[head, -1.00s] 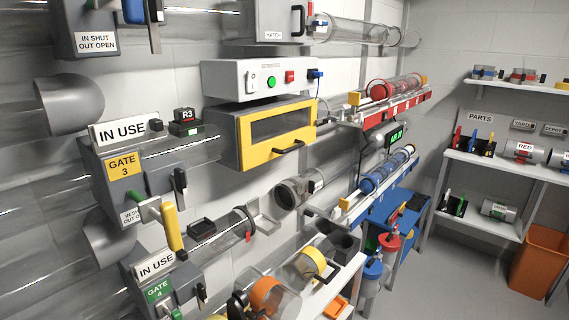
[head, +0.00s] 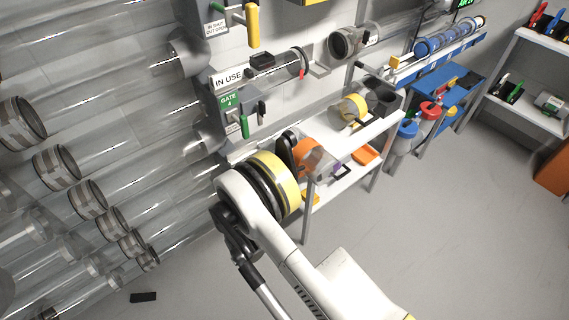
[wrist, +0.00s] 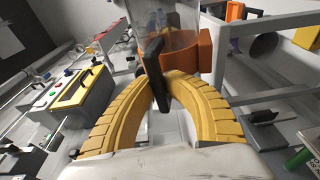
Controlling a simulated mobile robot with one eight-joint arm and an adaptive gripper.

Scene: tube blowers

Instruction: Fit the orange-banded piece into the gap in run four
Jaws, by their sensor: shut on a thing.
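The orange-banded piece (head: 308,155) is a clear tube section with an orange band at the white rack (head: 360,135); I cannot tell whether it still rests there. In the wrist view its orange band (wrist: 198,54) and clear wall show just beyond my fingers. My gripper (wrist: 160,84), with curved yellow fingers, is shut on the piece's upright dark handle (wrist: 156,76). In the head view my arm partly hides the piece. Run four's clear tube (head: 283,72) leaves the gate 4 box (head: 232,105) and ends at a red mark. The gap lies between it and a grey collar (head: 343,43), with a bracket (head: 320,70) below.
A yellow-banded piece (head: 354,107) and dark cups (head: 383,98) stand on the rack top beside the orange-banded piece. An orange tray (head: 366,155) sits lower. Open clear tube ends fill the left. Blue and red canisters stand to the right.

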